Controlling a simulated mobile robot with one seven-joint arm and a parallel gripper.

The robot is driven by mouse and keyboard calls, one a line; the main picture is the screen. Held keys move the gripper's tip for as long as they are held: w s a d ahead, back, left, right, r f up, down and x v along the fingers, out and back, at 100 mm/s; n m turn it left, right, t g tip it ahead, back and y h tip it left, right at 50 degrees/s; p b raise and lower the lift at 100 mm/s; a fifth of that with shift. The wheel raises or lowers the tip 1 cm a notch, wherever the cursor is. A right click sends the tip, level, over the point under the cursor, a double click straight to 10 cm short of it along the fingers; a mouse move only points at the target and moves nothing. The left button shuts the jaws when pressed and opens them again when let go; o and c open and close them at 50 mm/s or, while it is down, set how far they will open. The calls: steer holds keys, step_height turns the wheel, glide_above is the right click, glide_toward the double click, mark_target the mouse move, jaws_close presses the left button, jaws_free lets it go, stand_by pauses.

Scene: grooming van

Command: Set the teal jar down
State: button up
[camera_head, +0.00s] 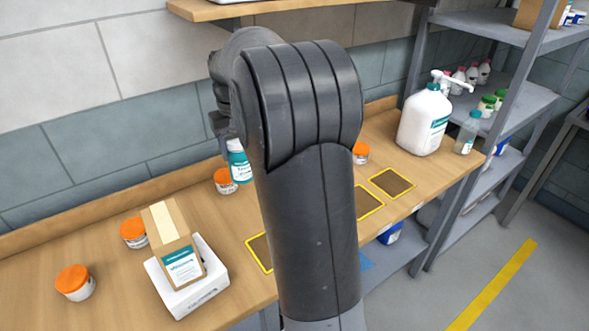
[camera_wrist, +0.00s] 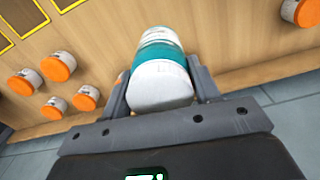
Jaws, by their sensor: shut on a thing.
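The teal jar (camera_wrist: 161,80) has a white end and a teal band, and sits between the two fingers of my gripper (camera_wrist: 162,88) in the wrist view. My gripper is shut on it. In the head view the teal jar (camera_head: 238,162) shows just left of my arm, partly covered by it, close to an orange-lidded jar. My fingers are hidden there behind my arm. The wooden bench (camera_head: 110,285) lies below. I cannot tell whether the jar touches the bench.
Yellow-outlined dark squares (camera_head: 393,183) lie on the bench, partly behind my arm. Several orange-lidded jars (camera_head: 75,282) stand around. A carton (camera_head: 172,240) rests on a white scale-like box (camera_head: 190,299). A white pump bottle (camera_head: 425,120) stands right, before grey shelves (camera_head: 500,28).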

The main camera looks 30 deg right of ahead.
steer(key=s+d+m, duration=0.1)
steer(key=s+d, duration=0.2)
steer(key=d, duration=0.4)
steer(key=s+d+m, duration=0.1)
steer(key=s+d, duration=0.2)
steer(key=d, duration=0.5)
steer(key=w+a+f, duration=0.7)
steer(key=w+f, duration=0.1)
steer(key=f, duration=0.3)
steer(key=shift+w+a+f, duration=0.15)
steer(key=shift+a+f, duration=0.05)
steer(key=shift+a, duration=0.1)
steer(key=shift+f, duration=0.15)
steer(key=o, duration=1)
steer(key=shift+o, duration=0.2)
